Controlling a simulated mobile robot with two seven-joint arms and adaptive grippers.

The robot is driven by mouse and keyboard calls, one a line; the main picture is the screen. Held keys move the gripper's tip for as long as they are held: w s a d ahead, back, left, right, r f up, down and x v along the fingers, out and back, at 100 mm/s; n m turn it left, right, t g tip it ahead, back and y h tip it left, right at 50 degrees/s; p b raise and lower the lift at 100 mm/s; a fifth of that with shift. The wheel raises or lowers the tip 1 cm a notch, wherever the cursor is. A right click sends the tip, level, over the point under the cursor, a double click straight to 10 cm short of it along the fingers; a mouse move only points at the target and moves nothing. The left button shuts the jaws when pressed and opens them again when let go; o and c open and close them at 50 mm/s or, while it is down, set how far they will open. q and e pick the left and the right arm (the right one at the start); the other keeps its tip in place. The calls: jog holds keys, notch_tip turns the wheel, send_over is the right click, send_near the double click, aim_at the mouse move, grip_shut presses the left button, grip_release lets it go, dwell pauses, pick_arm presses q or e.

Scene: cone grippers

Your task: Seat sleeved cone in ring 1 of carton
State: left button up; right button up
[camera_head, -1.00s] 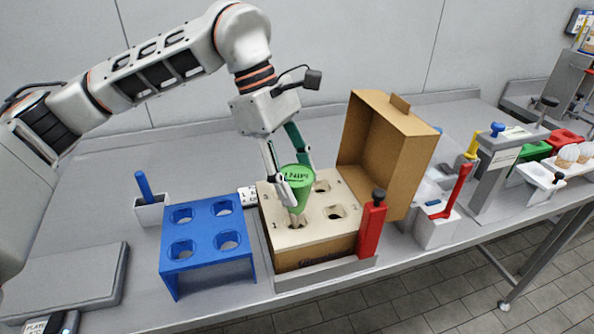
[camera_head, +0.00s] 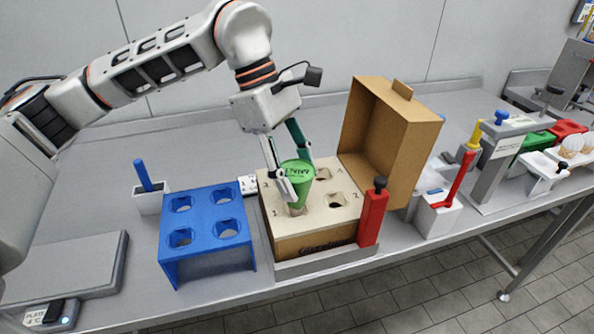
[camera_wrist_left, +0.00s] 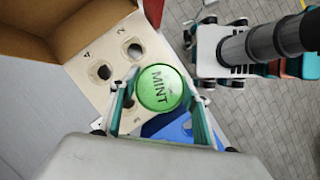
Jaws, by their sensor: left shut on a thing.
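The sleeved cone (camera_head: 299,187) is green with a round green lid. In the left wrist view the lid (camera_wrist_left: 160,88) reads MINT. My left gripper (camera_head: 293,176) is shut on the cone, one finger on each side. The cone is roughly upright, point down, over the front-left ring marked 1. Its lower end is at the ring, but the gripper finger and cone hide how deep it sits. The carton (camera_head: 310,239) has a pale top plate with several round holes. The holes near marks 2 (camera_head: 336,200) and 4 (camera_head: 323,174) look empty.
The carton's brown lid (camera_head: 385,140) stands open behind right. A blue rack (camera_head: 207,212) with empty holes stands left of the carton. A red post (camera_head: 372,217) rises at the carton's front right corner.

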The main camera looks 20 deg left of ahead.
pick_arm(q)
jog(key=shift+f+b, duration=0.7)
jog(key=shift+f, duration=1)
jog(key=o, duration=1.2)
jog(key=v, duration=1.2)
jog(key=shift+d, duration=0.1)
